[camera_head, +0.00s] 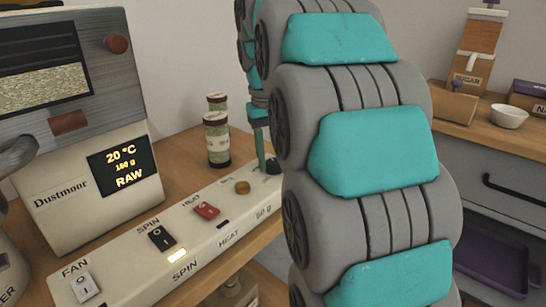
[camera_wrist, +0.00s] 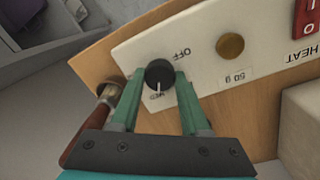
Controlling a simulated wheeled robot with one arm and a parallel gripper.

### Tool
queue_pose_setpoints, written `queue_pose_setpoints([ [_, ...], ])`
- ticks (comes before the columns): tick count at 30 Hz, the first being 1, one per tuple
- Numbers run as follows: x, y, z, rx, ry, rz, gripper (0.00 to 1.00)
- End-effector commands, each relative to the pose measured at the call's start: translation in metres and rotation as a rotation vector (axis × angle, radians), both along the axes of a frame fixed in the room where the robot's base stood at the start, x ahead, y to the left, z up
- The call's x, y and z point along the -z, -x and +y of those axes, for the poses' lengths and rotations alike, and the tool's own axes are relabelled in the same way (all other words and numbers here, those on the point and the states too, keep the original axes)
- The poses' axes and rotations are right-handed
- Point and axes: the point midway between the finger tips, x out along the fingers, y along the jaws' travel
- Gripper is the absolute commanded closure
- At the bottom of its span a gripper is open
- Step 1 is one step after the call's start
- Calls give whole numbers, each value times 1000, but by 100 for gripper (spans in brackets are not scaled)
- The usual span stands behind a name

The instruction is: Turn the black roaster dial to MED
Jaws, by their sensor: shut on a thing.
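The black roaster dial (camera_wrist: 159,71) sits near the end of the white control panel (camera_wrist: 205,62) in the wrist view. Its white pointer line is toward the small MED label (camera_wrist: 157,97), and OFF is printed on the opposite side. My gripper (camera_wrist: 160,77) is shut on the dial, with one green finger on each side. In the head view the dial (camera_head: 274,167) shows partly beside my arm, which hides the panel's far end.
A brass button (camera_head: 242,187), a red HEAT switch (camera_head: 206,210), a black SPIN switch (camera_head: 162,238) and a white FAN switch (camera_head: 86,288) line the panel. Jars (camera_head: 216,140) stand behind it. A wooden-handled tool (camera_wrist: 93,120) lies close to my left finger in the wrist view.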

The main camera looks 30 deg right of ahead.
Motion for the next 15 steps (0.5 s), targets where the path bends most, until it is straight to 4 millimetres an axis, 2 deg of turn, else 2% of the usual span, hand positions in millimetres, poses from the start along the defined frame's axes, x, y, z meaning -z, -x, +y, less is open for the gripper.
queue_pose_setpoints([
  [6,0,0,0,91,1,0,100],
  [15,0,0,0,137,1,1,100],
])
